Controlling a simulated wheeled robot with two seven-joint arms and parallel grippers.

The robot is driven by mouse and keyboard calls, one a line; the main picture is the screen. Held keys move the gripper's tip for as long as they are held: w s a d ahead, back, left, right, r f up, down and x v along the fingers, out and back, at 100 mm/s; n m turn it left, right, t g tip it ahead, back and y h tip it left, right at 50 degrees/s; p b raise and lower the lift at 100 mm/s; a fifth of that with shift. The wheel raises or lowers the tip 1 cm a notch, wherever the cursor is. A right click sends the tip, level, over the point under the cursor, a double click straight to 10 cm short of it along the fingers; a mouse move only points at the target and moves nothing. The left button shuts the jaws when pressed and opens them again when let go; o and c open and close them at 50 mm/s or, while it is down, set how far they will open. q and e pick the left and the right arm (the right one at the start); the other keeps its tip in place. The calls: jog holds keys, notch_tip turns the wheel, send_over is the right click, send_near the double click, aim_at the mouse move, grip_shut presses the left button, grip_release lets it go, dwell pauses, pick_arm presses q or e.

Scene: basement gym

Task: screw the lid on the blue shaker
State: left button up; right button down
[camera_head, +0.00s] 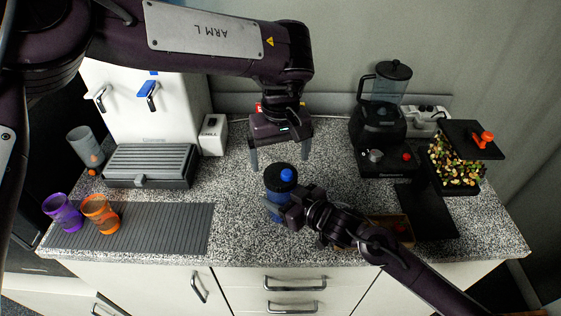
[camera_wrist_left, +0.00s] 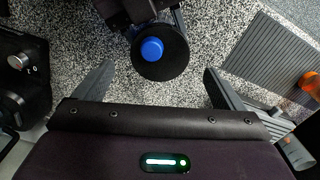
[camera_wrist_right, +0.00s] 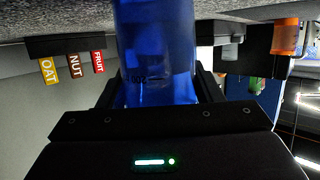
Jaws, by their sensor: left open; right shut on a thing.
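The blue shaker (camera_head: 277,190) stands upright on the speckled counter, with a black lid (camera_head: 281,176) with a blue cap (camera_head: 287,174) sitting on its top. My right gripper (camera_head: 278,208) is shut on the shaker's body; the translucent blue body (camera_wrist_right: 156,50) fills the middle of the right wrist view between the fingers. My left gripper (camera_head: 282,153) is open and empty, pointing down just behind and above the lid. In the left wrist view the round lid (camera_wrist_left: 160,58) lies beyond the open fingers. Whether the lid is threaded on tightly cannot be told.
A purple cup (camera_head: 63,212) and an orange cup (camera_head: 101,213) stand on the grey ribbed mat (camera_head: 180,228) at left. A white dispenser machine (camera_head: 150,120) stands behind them. A blender (camera_head: 380,125) and a tray of mixed pieces (camera_head: 455,168) are at right.

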pick_arm(q)
jog(key=shift+c, duration=0.4)
jog(key=n, duration=0.5)
jog(key=shift+r+n, duration=0.15)
jog(key=shift+n, duration=0.15)
jog(key=n, duration=0.4)
jog(key=shift+d+r+n, duration=0.1)
jog(key=shift+r+n, duration=0.1)
jog(key=shift+n, duration=0.2)
jog(key=n, duration=0.7)
jog(key=shift+r, duration=0.25)
jog(key=n, duration=0.4)
jog(key=shift+r, duration=0.15)
jog(key=n, duration=0.5)
jog(key=shift+r, duration=0.2)
jog(key=n, duration=0.4)
jog(key=shift+r+n, duration=0.2)
jog(key=shift+n, duration=0.2)
jog(key=n, duration=0.4)
jog(key=shift+r, duration=0.15)
jog(key=n, duration=0.6)
jog(key=shift+r, duration=0.25)
